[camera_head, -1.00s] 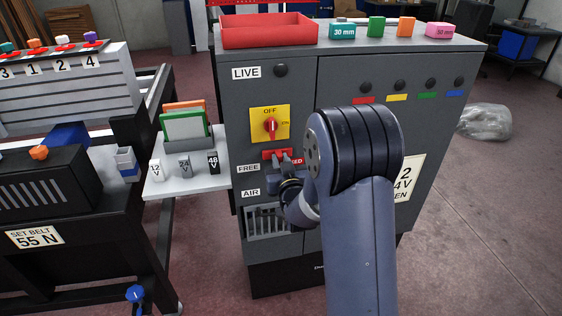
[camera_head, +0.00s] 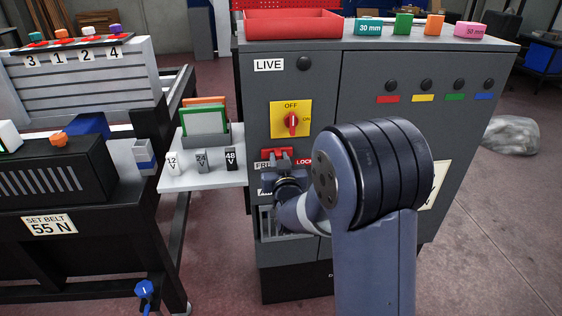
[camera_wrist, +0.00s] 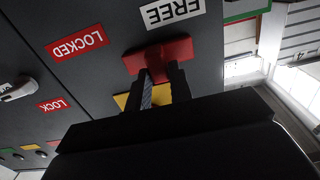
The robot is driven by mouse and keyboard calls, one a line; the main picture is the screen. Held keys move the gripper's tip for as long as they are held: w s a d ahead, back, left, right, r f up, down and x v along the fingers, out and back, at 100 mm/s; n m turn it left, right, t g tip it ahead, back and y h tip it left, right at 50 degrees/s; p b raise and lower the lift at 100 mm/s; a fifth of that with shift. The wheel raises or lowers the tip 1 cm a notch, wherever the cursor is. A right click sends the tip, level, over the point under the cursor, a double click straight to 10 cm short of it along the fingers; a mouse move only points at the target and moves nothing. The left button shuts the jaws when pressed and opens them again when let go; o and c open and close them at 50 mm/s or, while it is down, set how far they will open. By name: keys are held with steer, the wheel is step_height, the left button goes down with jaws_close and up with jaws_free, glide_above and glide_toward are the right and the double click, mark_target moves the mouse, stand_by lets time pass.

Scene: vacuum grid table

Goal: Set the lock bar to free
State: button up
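The red lock bar (camera_head: 272,153) is on the grey cabinet front, below the yellow rotary switch plate. It sits at the left, just above the FREE label (camera_head: 264,166) and clear of the LOCKED label (camera_head: 304,161). In the upside-down wrist view, the red bar (camera_wrist: 160,57) lies beside the FREE label (camera_wrist: 173,10), with the LOCKED label (camera_wrist: 77,43) away to the left. My gripper (camera_head: 281,161) is at the bar. Its two fingers (camera_wrist: 160,80) straddle the bar's red grip and look shut on it. The contact itself is partly hidden.
The yellow plate with its red rotary switch (camera_head: 291,122) is just above. A white shelf (camera_head: 205,182) with several voltage blocks juts out at the left. A red tray (camera_head: 293,24) and coloured blocks stand on the cabinet top. Free floor lies at the right.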

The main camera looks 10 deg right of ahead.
steer(key=o, duration=0.4)
steer(key=s+b, duration=0.1)
steer(key=s, duration=0.9)
steer(key=shift+s, duration=0.4)
steer(key=w+p, duration=0.1)
steer(key=w, duration=1)
steer(key=shift+d+p, duration=0.45)
steer(key=shift+d, duration=0.15)
